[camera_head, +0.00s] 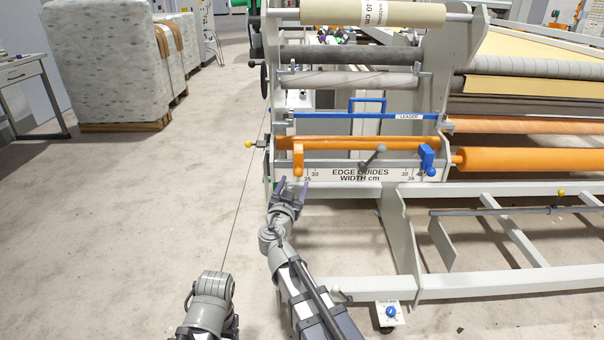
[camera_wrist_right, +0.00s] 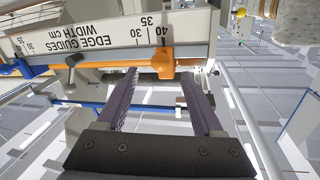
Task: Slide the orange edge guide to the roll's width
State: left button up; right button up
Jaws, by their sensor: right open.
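The orange edge guide (camera_head: 298,160) sits at the left end of the width scale (camera_head: 362,174) on the gantry front. In the right wrist view the orange edge guide (camera_wrist_right: 163,62) is beside the 40 mark. My right gripper (camera_head: 289,187) is open just below and in front of the guide. In the wrist view its fingers (camera_wrist_right: 160,78) are on either side of the guide with gaps visible. The cream roll (camera_head: 372,13) hangs at the top with a paper label ending in "cm"; its first digit is unclear.
A blue guide (camera_head: 427,159) sits at the scale's right end. A grey lever (camera_head: 374,156) stands between the guides. An orange bar (camera_head: 350,143) runs behind them. Wrapped stacks (camera_head: 105,65) stand at left; the floor between is clear.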

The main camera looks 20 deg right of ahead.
aim_at(297, 175)
jog(key=x, duration=0.7)
jog(key=shift+w, duration=0.2)
grip_shut()
